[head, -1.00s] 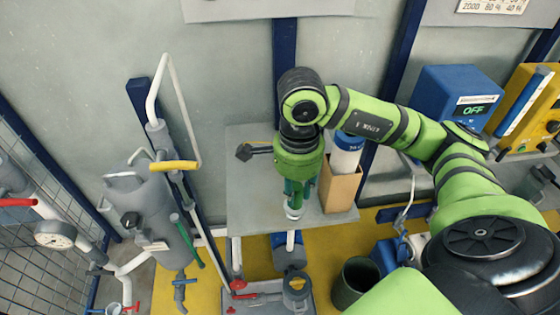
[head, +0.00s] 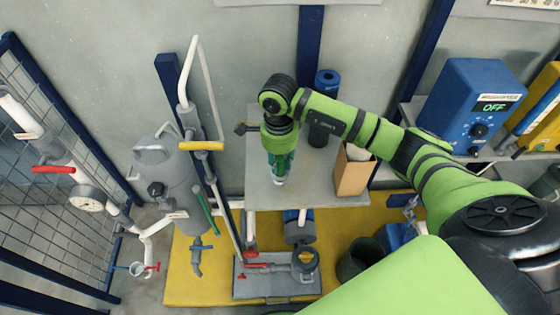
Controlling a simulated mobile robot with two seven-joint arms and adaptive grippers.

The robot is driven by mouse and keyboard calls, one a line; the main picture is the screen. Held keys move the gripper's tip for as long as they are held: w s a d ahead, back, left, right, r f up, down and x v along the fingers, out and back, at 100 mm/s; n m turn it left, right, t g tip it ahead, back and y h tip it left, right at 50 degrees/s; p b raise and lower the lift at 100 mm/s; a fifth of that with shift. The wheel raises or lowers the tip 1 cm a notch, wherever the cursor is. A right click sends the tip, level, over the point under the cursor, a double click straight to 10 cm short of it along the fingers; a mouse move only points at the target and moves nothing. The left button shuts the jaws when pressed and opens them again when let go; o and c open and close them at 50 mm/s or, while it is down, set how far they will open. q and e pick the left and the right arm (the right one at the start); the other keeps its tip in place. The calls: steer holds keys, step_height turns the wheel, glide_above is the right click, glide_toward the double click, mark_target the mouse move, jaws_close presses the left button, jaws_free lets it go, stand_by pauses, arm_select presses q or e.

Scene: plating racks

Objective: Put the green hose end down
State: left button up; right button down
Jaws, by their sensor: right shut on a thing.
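My right gripper (head: 280,156) points down over the left part of the grey shelf (head: 325,185). It is shut on the green hose end (head: 280,179), of which a pale tip shows below the fingers. The hose end is upright, close above or touching the shelf; I cannot tell which. The fingers and wrist hide most of it. My left gripper is not in view.
A brown carton (head: 352,177) holding a white roll stands to the right on the shelf, with a dark cylinder (head: 325,122) behind the arm. A grey tank (head: 168,190) and a yellow-handled pipe (head: 200,146) are left. Shelf between gripper and carton is clear.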

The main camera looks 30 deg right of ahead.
steer(key=shift+f, duration=0.85)
steer(key=shift+f, duration=0.1)
steer(key=shift+f, duration=0.15)
steer(key=c, duration=1)
jaws_free()
